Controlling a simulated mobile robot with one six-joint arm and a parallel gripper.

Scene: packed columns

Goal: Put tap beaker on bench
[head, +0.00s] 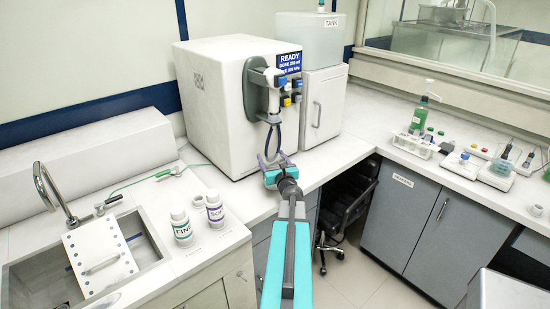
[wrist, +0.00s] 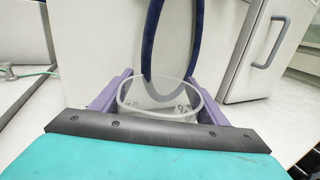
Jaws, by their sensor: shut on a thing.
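The tap beaker (wrist: 150,97) is a clear, open-topped vessel with dark marks on its wall. In the wrist view it sits between the two purple fingers of my gripper (wrist: 160,103), which is shut on it. In the head view my gripper (head: 275,162) is at the bench's front edge, below the dispenser's tap, and largely hides the beaker. The bench (head: 232,190) is white. I cannot tell whether the beaker's base touches it. A dark blue hose loop (wrist: 148,40) hangs just behind or over the beaker's rim.
The white dispenser (head: 215,100) stands behind my gripper, with a tank cabinet (head: 322,105) to its right. Two labelled bottles (head: 181,228) (head: 214,206) stand left, near the sink (head: 45,285). A tube rack (head: 411,146) stands right. Bench between dispenser and bottles is mostly clear.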

